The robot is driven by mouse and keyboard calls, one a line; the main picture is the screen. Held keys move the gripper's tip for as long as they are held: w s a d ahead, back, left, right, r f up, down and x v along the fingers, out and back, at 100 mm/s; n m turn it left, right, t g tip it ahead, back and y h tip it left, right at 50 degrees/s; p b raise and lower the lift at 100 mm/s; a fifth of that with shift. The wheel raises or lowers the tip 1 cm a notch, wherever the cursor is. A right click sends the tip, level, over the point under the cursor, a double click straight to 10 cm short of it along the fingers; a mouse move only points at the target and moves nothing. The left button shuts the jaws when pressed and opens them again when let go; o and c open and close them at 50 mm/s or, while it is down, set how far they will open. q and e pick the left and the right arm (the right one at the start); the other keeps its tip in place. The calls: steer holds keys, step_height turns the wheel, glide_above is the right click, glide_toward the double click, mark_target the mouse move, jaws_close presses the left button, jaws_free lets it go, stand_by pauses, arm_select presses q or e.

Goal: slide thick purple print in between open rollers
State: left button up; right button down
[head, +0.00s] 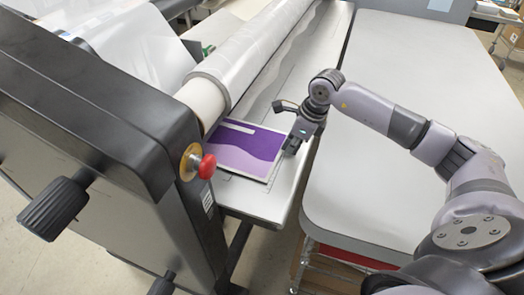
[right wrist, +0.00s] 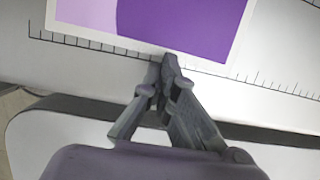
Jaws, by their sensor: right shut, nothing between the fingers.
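The thick purple print (head: 246,148) lies flat on the laminator's feed table (head: 272,207), its far-left edge close to the roller. It has two purple tones and a pale border, and part of it shows in the right wrist view (right wrist: 190,28). The large roller (head: 255,62) wrapped in clear film runs along the table; the gap beneath it is hidden. My right gripper (head: 289,150) is at the print's right edge. In the right wrist view its fingertips (right wrist: 169,62) are shut and empty, at or just over the print's border; contact is unclear. My left gripper is out of view.
A red emergency knob (head: 207,166) sticks out from the black laminator end housing (head: 110,110), close to the print's near-left side. A large grey table (head: 420,70) stands to the right, apart from the feed table by a narrow gap.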

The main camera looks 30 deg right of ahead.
steer(key=shift+p+v, duration=1.45)
steer(key=shift+v, duration=1.7)
